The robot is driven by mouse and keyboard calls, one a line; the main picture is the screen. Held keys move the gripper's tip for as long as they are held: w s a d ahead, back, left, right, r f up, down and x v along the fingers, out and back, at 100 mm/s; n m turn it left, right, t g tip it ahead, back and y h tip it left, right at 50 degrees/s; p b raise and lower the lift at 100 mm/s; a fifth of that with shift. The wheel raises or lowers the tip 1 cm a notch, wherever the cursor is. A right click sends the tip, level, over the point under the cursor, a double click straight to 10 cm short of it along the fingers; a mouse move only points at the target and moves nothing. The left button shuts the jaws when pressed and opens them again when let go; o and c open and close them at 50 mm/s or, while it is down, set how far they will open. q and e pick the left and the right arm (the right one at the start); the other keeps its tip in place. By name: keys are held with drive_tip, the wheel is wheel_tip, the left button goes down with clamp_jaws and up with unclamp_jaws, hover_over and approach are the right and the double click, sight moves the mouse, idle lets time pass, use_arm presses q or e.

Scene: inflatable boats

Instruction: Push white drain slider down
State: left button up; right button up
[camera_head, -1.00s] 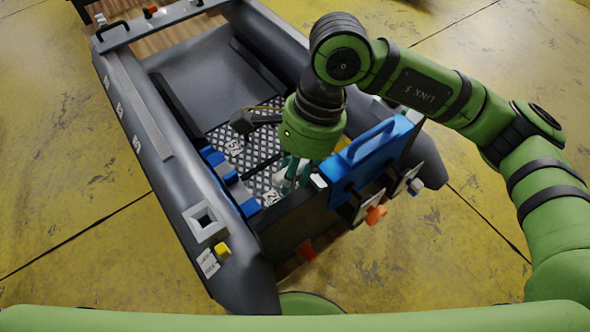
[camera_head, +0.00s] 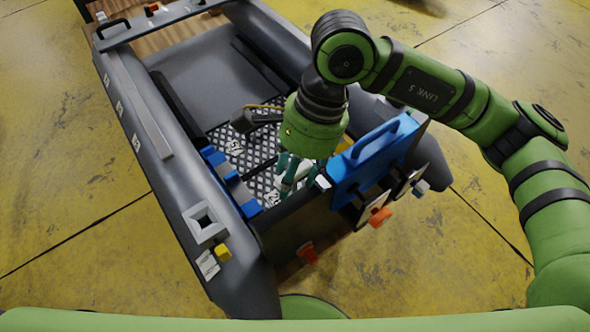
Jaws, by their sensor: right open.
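A small white block (camera_head: 322,182), which may be the white drain slider, shows at the inner top edge of the boat's dark stern board (camera_head: 300,222). My right gripper (camera_head: 290,182) points down into the boat just left of this block. Its teal fingers are open, and I see nothing held between them. The green wrist hides part of the area behind the fingers, and I cannot tell whether a finger touches the block. My left gripper is not in view.
A blue handled bracket (camera_head: 362,165) stands on the stern board right of the gripper, with orange knobs (camera_head: 380,215) outside. The grey inflatable boat's side tube (camera_head: 150,130) runs along the left. A textured floor plate (camera_head: 258,148) lies inside. Yellow floor surrounds the boat.

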drive_tip(key=shift+r+p, duration=1)
drive_tip(key=shift+r, duration=2.15)
